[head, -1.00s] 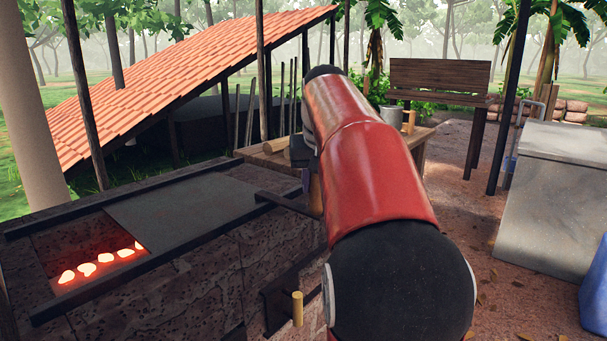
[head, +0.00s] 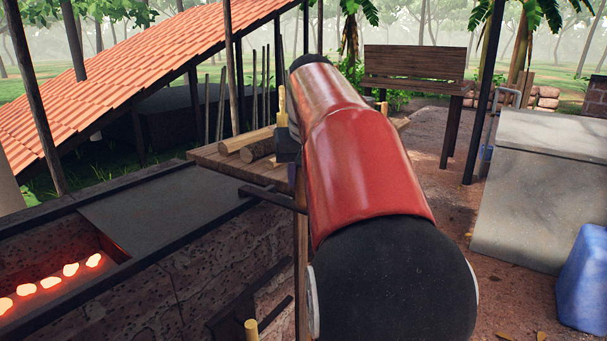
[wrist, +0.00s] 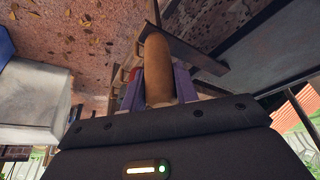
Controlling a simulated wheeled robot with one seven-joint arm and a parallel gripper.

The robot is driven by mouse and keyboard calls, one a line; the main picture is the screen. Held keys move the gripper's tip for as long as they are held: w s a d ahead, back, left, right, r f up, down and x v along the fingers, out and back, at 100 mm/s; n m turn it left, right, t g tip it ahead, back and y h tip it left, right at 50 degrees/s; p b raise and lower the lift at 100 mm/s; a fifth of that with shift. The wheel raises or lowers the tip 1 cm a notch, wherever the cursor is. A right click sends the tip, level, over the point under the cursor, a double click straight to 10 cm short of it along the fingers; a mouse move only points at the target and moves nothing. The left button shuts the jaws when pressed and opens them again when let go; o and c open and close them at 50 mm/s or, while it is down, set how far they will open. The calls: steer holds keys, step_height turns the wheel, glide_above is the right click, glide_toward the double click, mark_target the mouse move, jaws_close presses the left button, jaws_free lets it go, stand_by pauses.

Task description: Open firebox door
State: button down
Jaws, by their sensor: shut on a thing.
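The brick firebox (head: 185,279) stands at the lower left in the head view. Glowing coals (head: 52,282) show through the opening in its top, beside a grey top plate (head: 155,207). A dark metal bar (head: 270,195) juts from the far right end, and a wood-coloured knob (head: 251,330) shows at the bottom edge. In the wrist view, the purple fingers of my gripper (wrist: 158,88) are shut on a tan cylindrical handle (wrist: 157,62) beside a dark bar. My arm hides most of the gripper in the head view. The door panel cannot be made out clearly.
A wooden table with logs (head: 250,146) stands behind the firebox. A wooden bench (head: 414,72) is at the back. A grey block (head: 535,190) and a blue container (head: 586,277) stand at right. Bare ground lies between them and my arm.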

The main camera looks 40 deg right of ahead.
steer(key=c, duration=1.1)
jaws_free()
steer(key=shift+o, duration=0.2)
steer(key=shift+r, duration=0.15)
steer(key=p+v, duration=0.1)
steer(key=v, duration=0.6)
steer(key=shift+r, duration=0.3)
steer(key=shift+s+a, duration=0.15)
steer(key=s+a+f+n+y, duration=0.1)
steer(key=s+a+f+n, duration=0.1)
steer(key=s+a+f, duration=0.6)
steer(key=s+a+f+n+t+y, duration=0.1)
steer(key=s+a+f+n, duration=0.2)
steer(key=s+a+f, duration=0.5)
steer(key=a+f, duration=0.3)
steer(key=f, duration=0.5)
steer(key=shift+a+f, duration=0.2)
steer(key=shift+a, duration=0.2)
